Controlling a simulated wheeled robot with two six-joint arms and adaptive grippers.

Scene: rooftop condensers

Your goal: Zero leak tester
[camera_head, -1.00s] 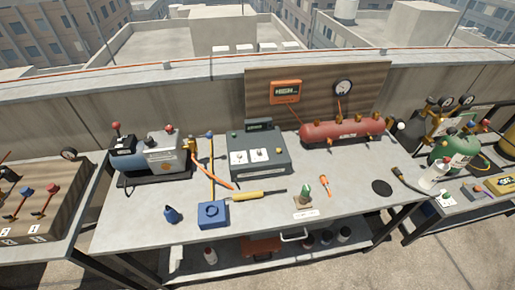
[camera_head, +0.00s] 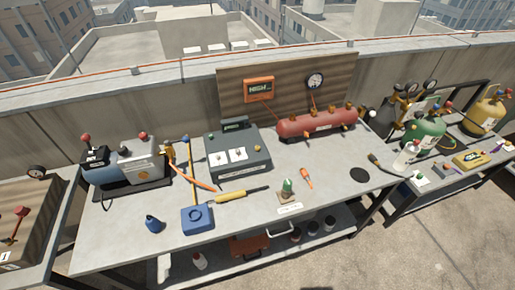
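No label that I can read names the leak tester. On the middle bench (camera_head: 330,200) stands a grey box (camera_head: 240,165) with a small dark display on top and white panels on its sloped face. A yellow hand tool (camera_head: 232,197) with a thin dark tip lies in front of it. A small green-topped device (camera_head: 287,187) stands on a little base behind a white label (camera_head: 290,208). An orange display (camera_head: 259,89) on the wooden backboard (camera_head: 235,100) appears to read HIGH, beside a round gauge (camera_head: 315,81). Neither of my grippers is in view.
A red tank (camera_head: 315,124) and a grey-blue pump (camera_head: 128,165) stand at the back. A blue box (camera_head: 197,219), blue bottle (camera_head: 153,224), orange-handled tool (camera_head: 307,178) and black disc (camera_head: 360,175) lie in front. Cylinders, one green (camera_head: 424,131), stand right. The bench's front right is mostly clear.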

